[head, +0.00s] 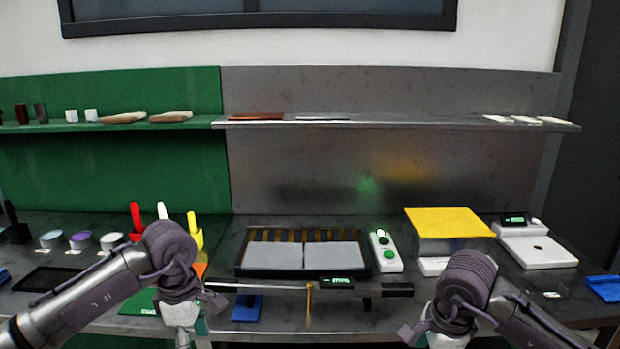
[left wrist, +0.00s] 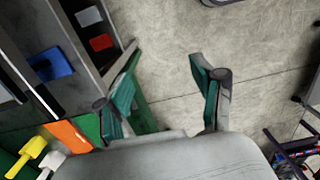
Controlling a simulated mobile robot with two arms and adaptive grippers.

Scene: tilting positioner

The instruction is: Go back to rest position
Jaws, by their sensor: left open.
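My left gripper (left wrist: 162,85) is open in the left wrist view, its two green-lined fingers apart with nothing between them and floor visible below. In the head view my left arm comes in from the left and bends down in front of the bench; the gripper is largely hidden or cut off at the lower edge. My right arm comes in from the right and bends down at the front; its gripper is below the frame. A black fixture (head: 242,268) with two grey plates (head: 276,256) and bronze bars stands mid-bench, clear of both arms.
A control box (head: 385,252) with green buttons, a yellow-topped block (head: 448,222) and a white scale (head: 535,250) stand to the right. Cups (head: 81,240) and red, white and yellow-handled tools stand left. In the wrist view the bench edge is left, with open floor beside it.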

